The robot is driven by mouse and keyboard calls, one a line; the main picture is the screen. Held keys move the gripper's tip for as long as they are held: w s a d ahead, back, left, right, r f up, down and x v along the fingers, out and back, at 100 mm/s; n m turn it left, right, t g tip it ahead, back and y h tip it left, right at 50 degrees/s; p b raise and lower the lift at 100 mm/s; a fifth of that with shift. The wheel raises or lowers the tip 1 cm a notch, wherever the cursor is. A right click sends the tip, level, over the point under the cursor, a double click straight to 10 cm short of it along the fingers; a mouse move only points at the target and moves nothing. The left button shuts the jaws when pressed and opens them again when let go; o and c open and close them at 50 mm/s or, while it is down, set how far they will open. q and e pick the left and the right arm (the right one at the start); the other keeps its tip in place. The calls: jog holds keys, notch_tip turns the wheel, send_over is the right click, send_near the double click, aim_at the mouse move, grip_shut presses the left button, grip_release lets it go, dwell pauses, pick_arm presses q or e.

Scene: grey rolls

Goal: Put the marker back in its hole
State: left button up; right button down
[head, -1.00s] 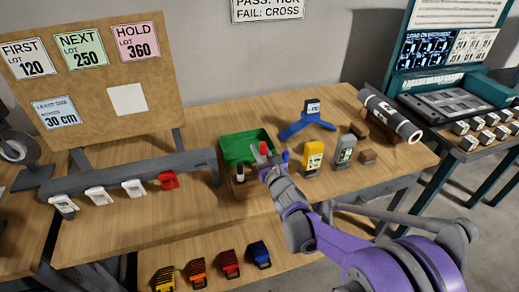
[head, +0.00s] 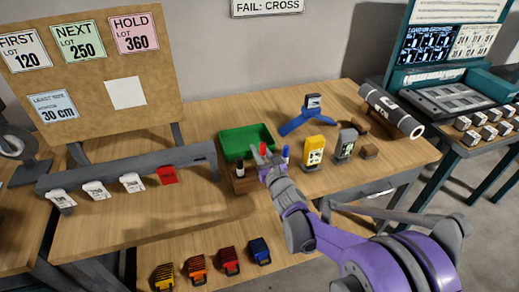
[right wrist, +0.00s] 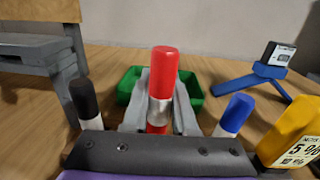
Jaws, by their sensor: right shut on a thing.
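My right gripper (head: 262,157) is shut on the red marker (right wrist: 164,65), which stands upright between the fingers in the right wrist view. Its red top also shows in the head view (head: 262,148). The wooden block (head: 243,186) is right below, partly hidden by my gripper. A black-capped marker (right wrist: 84,98) stands to the left of the gripper and a blue-capped marker (right wrist: 238,110) to the right. The red marker's lower end and the hole are hidden, so I cannot tell whether it is in the hole. My left gripper is out of view.
A green bin (head: 225,143) is just behind the block. A yellow device (head: 313,150) and a grey device (head: 346,143) stand to the right, with a blue stand (head: 297,126) behind. A grey rail (head: 110,171) is at left.

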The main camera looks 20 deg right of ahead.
jog(key=shift+f+b, duration=1.05)
jog(key=shift+f, duration=0.65)
jog(key=c, duration=0.6)
grip_release()
jog(key=shift+s, duration=0.15)
jog(key=s, duration=0.7)
jog(key=s+d, duration=0.1)
jog(key=s, duration=0.2)
jog(key=shift+s, duration=0.3)
